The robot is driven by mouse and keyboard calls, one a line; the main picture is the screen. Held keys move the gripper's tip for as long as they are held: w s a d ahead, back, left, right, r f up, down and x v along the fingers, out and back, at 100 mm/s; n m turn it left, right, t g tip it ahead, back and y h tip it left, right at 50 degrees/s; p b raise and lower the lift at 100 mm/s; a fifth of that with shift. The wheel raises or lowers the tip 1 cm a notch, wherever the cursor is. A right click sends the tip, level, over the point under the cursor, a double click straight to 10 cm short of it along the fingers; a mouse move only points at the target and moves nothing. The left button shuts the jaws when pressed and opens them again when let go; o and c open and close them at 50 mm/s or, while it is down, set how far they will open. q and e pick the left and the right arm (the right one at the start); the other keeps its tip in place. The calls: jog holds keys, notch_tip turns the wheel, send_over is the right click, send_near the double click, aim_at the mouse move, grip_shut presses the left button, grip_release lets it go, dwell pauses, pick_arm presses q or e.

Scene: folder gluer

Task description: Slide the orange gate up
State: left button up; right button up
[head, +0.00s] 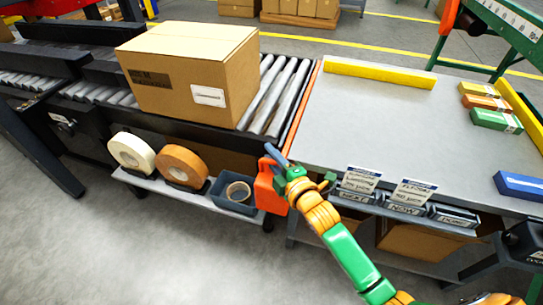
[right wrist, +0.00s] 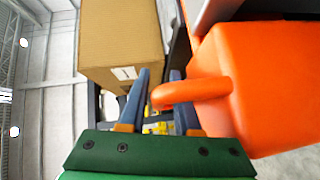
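The orange gate (head: 267,188) stands at the right end of the roller conveyor, below the level of the worktable top. In the right wrist view the gate (right wrist: 265,85) fills the right side, and its rounded orange handle (right wrist: 195,92) sticks out to the left. My right gripper (head: 275,155) is at the gate in the head view. In the right wrist view its two blue fingers (right wrist: 158,95) are apart. The handle crosses in front of the right finger, its end showing between the fingers; I cannot tell whether it touches them. My left gripper is not in view.
A large carton (head: 190,70) sits on the conveyor rollers (head: 272,92), left of the gate. A grey worktable (head: 390,125) with a yellow rail (head: 380,74) is on the right. Tape rolls (head: 182,165) and a blue bin (head: 222,200) sit on a lower shelf. Label holders (head: 405,205) line the table's front.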

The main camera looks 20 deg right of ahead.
jog(key=c, duration=0.3)
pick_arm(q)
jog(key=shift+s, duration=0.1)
pick_arm(e)
grip_shut()
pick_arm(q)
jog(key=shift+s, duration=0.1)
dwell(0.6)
pick_arm(e)
notch_tip(320, 180, up, 3)
jog(key=p, duration=0.3)
jog(key=shift+w+p, duration=0.1)
jog(key=shift+p, duration=0.25)
notch_tip(320, 180, up, 3)
jog(key=p, duration=0.3)
jog(key=shift+f, duration=0.1)
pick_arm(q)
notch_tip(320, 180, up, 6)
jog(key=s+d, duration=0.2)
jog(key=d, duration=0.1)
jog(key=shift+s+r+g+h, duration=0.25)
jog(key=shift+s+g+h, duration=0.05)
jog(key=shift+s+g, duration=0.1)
